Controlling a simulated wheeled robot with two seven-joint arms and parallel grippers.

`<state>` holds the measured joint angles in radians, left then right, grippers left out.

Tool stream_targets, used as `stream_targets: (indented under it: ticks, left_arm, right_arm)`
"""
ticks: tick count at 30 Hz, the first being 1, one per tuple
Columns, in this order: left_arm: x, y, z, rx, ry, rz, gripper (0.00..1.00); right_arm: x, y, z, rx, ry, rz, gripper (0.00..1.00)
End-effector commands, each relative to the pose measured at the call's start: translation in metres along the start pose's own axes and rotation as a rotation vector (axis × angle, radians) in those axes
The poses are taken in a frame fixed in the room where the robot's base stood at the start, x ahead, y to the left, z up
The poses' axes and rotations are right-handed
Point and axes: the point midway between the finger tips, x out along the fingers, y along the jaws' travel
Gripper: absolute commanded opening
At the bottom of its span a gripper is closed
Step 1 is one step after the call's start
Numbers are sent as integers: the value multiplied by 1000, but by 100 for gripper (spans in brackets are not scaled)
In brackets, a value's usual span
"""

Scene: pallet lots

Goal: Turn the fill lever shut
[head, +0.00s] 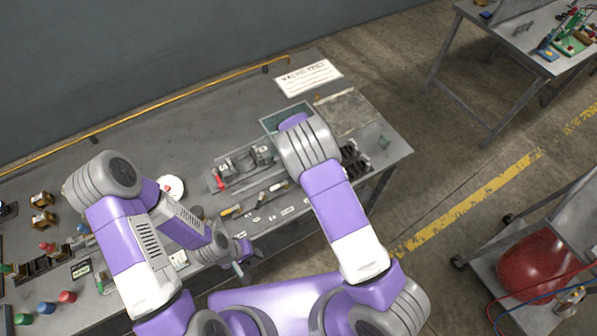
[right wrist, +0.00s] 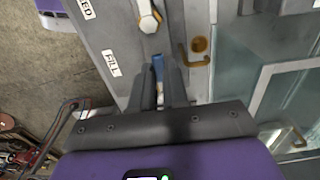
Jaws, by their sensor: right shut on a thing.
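The fill lever (right wrist: 157,66) shows in the right wrist view as a blue handle beside a plate with a FILL label (right wrist: 111,63). My right gripper (right wrist: 160,84) has its two fingers on either side of the blue handle and is shut on it. In the head view my right arm hides this gripper and the lever. My left gripper (head: 246,264) hangs near the front edge of the bench, away from the lever. It is too small to tell whether its fingers are apart.
A glass-sided tank (right wrist: 285,88) stands right of the lever in the right wrist view, with a brass fitting (right wrist: 199,45) between. In the head view the bench (head: 215,123) also bears a sign (head: 309,77) and a grey tray with a red-handled part (head: 218,181).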

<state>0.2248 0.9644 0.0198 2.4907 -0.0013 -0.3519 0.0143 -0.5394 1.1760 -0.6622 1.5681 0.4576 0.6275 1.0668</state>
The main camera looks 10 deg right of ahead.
Motion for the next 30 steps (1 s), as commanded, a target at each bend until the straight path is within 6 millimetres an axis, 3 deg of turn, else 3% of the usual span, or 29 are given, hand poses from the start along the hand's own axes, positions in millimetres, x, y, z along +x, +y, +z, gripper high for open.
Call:
stream_targets:
  ticks: [9, 10, 15, 30]
  left_arm:
    - [0, 0, 0, 0, 0, 0, 40]
    - [0, 0, 0, 0, 0, 0, 40]
    - [0, 0, 0, 0, 0, 0, 40]
    - [0, 0, 0, 0, 0, 0, 40]
  right_arm:
    - [-1, -1, 0, 5, 0, -4, 0]
    - [-1, -1, 0, 5, 0, -4, 19]
    - [-1, -1, 0, 4, 0, -3, 40]
    - [0, 0, 0, -24, 0, -3, 40]
